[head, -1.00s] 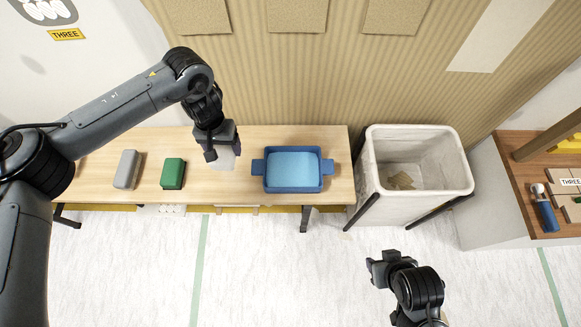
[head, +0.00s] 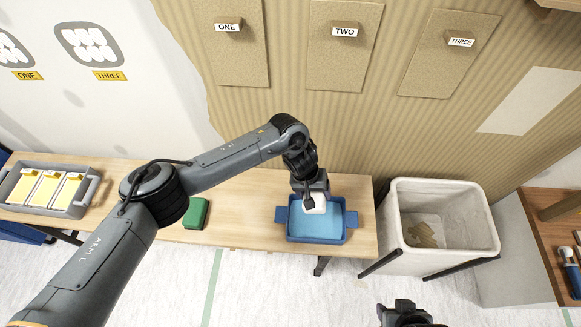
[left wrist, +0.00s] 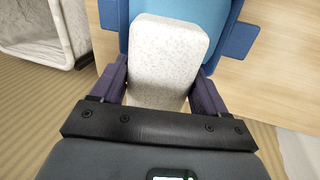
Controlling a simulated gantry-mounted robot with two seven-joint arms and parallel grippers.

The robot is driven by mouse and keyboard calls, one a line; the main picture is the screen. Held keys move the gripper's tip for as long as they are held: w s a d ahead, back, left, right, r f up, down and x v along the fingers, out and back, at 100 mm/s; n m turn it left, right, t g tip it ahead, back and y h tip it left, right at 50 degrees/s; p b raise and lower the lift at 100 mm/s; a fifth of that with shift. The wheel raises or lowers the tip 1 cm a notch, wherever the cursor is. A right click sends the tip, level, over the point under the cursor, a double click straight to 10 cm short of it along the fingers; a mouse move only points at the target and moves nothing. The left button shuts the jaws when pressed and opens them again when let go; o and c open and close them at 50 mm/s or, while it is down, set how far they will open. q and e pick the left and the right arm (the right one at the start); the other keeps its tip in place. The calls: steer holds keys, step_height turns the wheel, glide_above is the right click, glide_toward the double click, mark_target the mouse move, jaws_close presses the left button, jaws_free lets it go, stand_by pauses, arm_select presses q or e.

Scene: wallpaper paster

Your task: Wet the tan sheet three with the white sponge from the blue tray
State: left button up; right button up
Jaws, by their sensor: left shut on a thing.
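My left gripper (head: 312,197) is shut on the white sponge (head: 314,206), over the back part of the blue tray (head: 318,241). In the left wrist view the sponge (left wrist: 165,55) sits between the fingers, with the tray (left wrist: 237,38) beyond it; I cannot tell whether it touches the light blue water (head: 318,226). The tan sheet three (head: 440,65) hangs on the striped wall at upper right, with a THREE label at its upper right part. My right gripper (head: 400,310) is at the bottom edge, mostly cut off.
Sheets one (head: 238,65) and two (head: 340,68) hang left of sheet three. A white bin (head: 445,200) stands right of the table (head: 240,225). A green block (head: 197,213) and a grey tray (head: 85,207) with yellow-labelled items lie left. A wooden shelf (head: 555,215) is at right.

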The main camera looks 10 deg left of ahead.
mark_target(315, 199)
arm_select(q)
steer(key=shift+s+d+f, duration=0.35)
steer(key=shift+s, duration=0.2)
steer(key=shift+s+d+f, duration=0.3)
steer(key=shift+s+d, duration=0.05)
steer(key=shift+s, duration=0.15)
steer(key=shift+s+f, duration=0.1)
steer(key=shift+f, duration=0.1)
steer(key=shift+f+b, duration=0.3)
steer(key=shift+b, duration=0.1)
step_height(315, 199, down, 7)
steer(key=b, duration=0.6)
steer(key=shift+f, duration=0.65)
steer(key=shift+f, duration=0.1)
